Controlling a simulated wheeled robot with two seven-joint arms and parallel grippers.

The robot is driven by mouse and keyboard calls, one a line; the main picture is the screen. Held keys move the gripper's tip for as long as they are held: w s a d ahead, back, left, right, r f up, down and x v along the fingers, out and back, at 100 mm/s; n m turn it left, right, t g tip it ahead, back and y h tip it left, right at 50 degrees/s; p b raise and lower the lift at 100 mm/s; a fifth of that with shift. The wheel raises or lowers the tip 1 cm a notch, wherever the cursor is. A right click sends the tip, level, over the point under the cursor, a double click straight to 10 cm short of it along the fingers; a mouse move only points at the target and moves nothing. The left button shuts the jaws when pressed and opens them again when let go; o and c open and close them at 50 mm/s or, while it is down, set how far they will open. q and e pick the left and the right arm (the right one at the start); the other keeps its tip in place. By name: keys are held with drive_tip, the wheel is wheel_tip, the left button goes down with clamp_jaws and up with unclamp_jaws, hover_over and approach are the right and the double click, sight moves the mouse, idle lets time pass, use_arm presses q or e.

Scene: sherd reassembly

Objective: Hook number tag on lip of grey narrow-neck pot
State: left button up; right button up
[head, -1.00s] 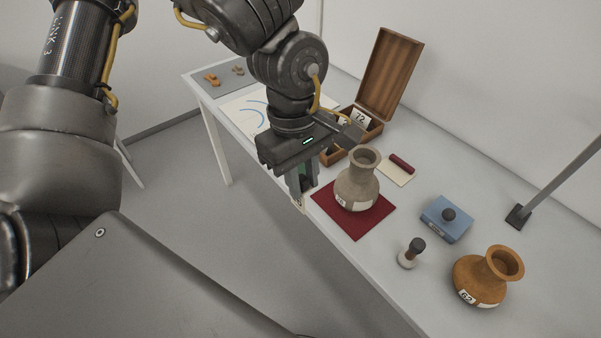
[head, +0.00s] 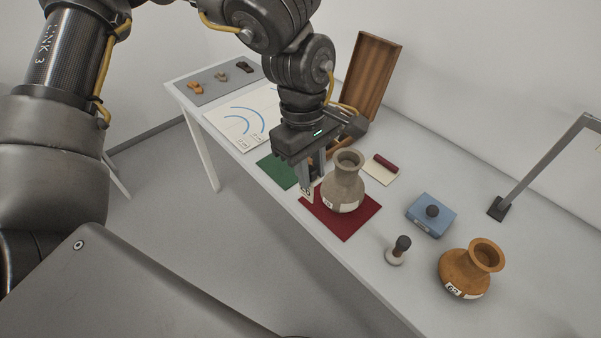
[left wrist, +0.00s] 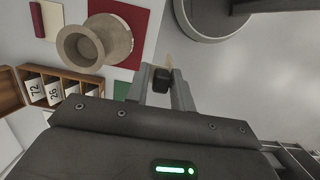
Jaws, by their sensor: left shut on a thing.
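The grey narrow-neck pot (head: 343,184) stands upright on a dark red mat (head: 345,228), with a pale label on its lower body. In the left wrist view the pot (left wrist: 112,40) shows its open round mouth at upper left. My left gripper (head: 306,184) is just left of the pot and points down, shut on a small pale number tag (head: 307,194). In the left wrist view the gripper (left wrist: 167,80) has the tag (left wrist: 169,61) edge-on between its fingertips. The tag is apart from the pot's lip. My right gripper is out of view.
An open wooden box (head: 370,75) with numbered tags (left wrist: 55,90) stands behind the gripper. A green mat (head: 277,170) lies left. An orange pot (head: 466,270), blue box (head: 430,215), dark-handled stamp-like tool (head: 398,250) and lamp stand (head: 498,208) are to the right.

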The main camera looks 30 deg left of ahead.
use_arm(q)
drive_tip(key=w, duration=0.2)
hover_over(342, 166)
drive_tip(key=shift+w+a+p, duration=0.1)
drive_tip(key=shift+a+p, duration=0.15)
drive_tip(key=shift+p, duration=0.05)
drive_tip(key=shift+f, duration=0.3)
drive_tip(key=shift+f+b, duration=0.55)
drive_tip(key=shift+f, duration=0.15)
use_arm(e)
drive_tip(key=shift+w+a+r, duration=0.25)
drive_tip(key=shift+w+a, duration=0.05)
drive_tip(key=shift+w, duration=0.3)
use_arm(q)
drive_tip(key=o, duration=1)
drive_tip(key=shift+o, duration=0.2)
